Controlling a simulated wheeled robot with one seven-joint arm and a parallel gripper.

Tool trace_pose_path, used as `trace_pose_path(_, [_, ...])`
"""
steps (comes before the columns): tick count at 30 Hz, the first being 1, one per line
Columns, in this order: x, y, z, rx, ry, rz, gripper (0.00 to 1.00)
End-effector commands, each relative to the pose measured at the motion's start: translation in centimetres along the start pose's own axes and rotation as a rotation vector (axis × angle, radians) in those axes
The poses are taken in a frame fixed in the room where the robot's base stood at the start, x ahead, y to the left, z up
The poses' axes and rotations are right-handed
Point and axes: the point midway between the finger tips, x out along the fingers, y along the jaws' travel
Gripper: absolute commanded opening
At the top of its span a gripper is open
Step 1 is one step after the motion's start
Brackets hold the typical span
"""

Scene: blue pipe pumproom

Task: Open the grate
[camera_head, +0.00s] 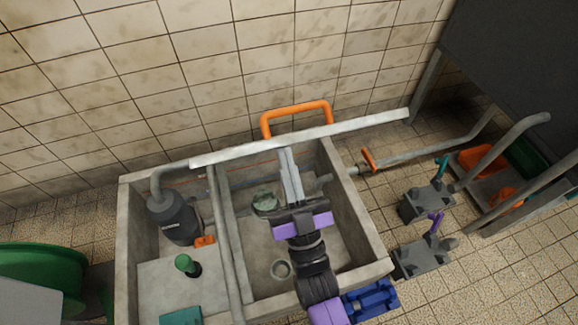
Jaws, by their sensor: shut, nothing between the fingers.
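The grate (350,127) shows as a long, pale, narrow edge across the back of the concrete pit (375,245). It appears raised and seen nearly edge-on, so its face is hidden. Its orange handle (297,107) stands out on the wall side. The pit below is uncovered, and its floor shows. My gripper (286,151) is shut and empty, reaching over the pit from the front. Its fingertips end at the near side of the grate edge, below the handle. I cannot tell whether they touch it.
A dark pump (173,218) and a green-capped part (187,265) are in the left compartment. A pipe (226,240) runs along the divider. Pedal-like boxes (427,203) and pipes stand right. A green reel (40,275) is left; a tiled wall (200,70) is close behind.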

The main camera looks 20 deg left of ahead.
Motion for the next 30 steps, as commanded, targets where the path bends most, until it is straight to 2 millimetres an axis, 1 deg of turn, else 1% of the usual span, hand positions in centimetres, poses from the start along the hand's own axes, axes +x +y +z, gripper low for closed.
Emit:
trace_pose_path(1, [1.6, 0.0, -0.8, 0.000, -0.013, 0.000, 0.00])
trace_pose_path(11, [8.2, 0.1, -0.8, -0.001, -0.136, 0.001, 0.00])
trace_pose_path(17, [12.9, 0.1, -0.3, -0.001, -0.223, 0.001, 0.00])
trace_pose_path(22, [17.2, 0.1, 0.7, -0.002, -0.307, 0.002, 0.00])
trace_pose_path(24, [18.5, 0.1, 1.2, -0.001, -0.336, 0.001, 0.00])
trace_pose_path(27, [19.6, 0.0, 1.6, -0.001, -0.363, 0.000, 0.00])
trace_pose_path(30, [20.0, 0.0, 2.0, 0.000, -0.377, 0.000, 0.00])
